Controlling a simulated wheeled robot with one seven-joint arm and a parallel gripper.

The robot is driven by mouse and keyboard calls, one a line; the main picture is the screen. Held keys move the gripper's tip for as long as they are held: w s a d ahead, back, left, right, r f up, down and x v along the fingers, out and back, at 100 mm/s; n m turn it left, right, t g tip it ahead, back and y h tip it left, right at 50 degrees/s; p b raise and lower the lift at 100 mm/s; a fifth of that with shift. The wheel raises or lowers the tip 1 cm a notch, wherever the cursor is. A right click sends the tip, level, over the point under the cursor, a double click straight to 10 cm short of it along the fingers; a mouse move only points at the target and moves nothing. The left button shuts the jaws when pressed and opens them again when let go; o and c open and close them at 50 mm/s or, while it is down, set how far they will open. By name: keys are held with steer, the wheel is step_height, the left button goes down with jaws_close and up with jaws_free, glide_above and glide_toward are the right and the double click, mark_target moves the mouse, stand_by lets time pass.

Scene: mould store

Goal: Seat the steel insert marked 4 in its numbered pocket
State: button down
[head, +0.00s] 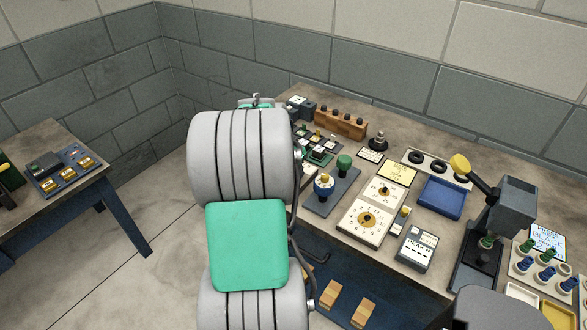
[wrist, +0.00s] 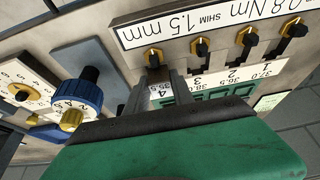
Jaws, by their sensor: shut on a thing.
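My gripper (wrist: 167,76) shows in the wrist view with its two grey fingers close together at the end of the row labelled 4. It is shut on a small part between the fingers, which I take to be the steel insert; the fingers hide most of it and I cannot read a mark on it. A white label strip (wrist: 231,77) numbered 4, 3, 2, 1 runs beside green-framed pockets (wrist: 215,95). Whether the part is inside its pocket or above it, I cannot tell. In the head view my arm hides the gripper.
Several brass knobs with black levers (wrist: 245,38) line the row, close to the fingers. A blue dial (wrist: 80,92) stands to the left. In the head view, a wooden block (head: 341,122), a blue tray (head: 442,197) and a press (head: 503,215) crowd the bench.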

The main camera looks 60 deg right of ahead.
stand_by(0.3)
steer(key=c, duration=0.6)
jaws_free()
steer(key=shift+r, duration=0.1)
steer(key=shift+r+p, duration=2.15)
steer(key=shift+r, duration=1.55)
